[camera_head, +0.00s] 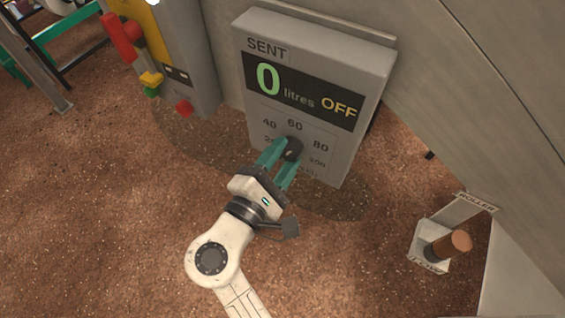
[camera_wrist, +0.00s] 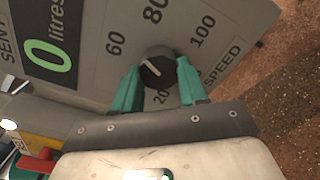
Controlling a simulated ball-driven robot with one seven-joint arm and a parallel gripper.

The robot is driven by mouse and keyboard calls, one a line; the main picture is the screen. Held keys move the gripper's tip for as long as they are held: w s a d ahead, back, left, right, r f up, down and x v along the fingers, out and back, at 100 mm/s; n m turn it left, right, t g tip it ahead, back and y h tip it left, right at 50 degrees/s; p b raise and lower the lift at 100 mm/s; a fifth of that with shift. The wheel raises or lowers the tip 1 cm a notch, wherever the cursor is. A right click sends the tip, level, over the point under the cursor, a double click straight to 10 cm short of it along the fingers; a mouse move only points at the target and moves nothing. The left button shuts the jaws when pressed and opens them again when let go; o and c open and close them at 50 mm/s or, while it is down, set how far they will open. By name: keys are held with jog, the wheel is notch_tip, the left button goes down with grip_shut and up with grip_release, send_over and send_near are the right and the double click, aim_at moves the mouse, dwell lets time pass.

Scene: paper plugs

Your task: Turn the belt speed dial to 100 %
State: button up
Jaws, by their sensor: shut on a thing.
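The belt speed dial (camera_head: 293,148) is a round black knob low on the grey panel (camera_head: 345,150). It also shows in the wrist view (camera_wrist: 157,69), where its short white pointer line slants toward the upper left, roughly toward the 60 mark. The printed marks 20, 60, 80 and 100 surround it there; the 40 is hidden behind the left finger. My gripper (camera_head: 287,155), with green fingers, is shut on the dial, one finger on each side; the wrist view shows the grip (camera_wrist: 158,66) too. The panel display (camera_head: 303,92) reads 0 litres and OFF.
A grey and yellow control box (camera_head: 178,60) with a red handle (camera_head: 122,38) stands to the left. A post with a brown-orange knob (camera_head: 448,244) and a ROLLER label stands at the lower right. Brown speckled ground lies open around my arm.

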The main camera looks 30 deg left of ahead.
jog(key=m+b, duration=0.4)
jog(key=m, duration=0.1)
jog(key=shift+f+m+b, duration=0.2)
jog(key=shift+m+b, duration=0.1)
jog(key=shift+b, duration=0.05)
jog(key=m+b, duration=0.8)
jog(key=m, duration=0.1)
jog(key=m+b, duration=0.3)
jog(key=m, duration=0.1)
jog(key=shift+r, duration=0.15)
jog(key=shift+r+m+b, duration=0.1)
jog(key=shift+m+b, duration=0.2)
jog(key=o, duration=1.1)
jog(key=shift+r, duration=0.1)
jog(key=shift+c, duration=0.2)
jog(key=shift+s, duration=0.1)
jog(key=s+p, duration=0.1)
jog(key=s, duration=0.9)
jog(key=shift+s, duration=0.3)
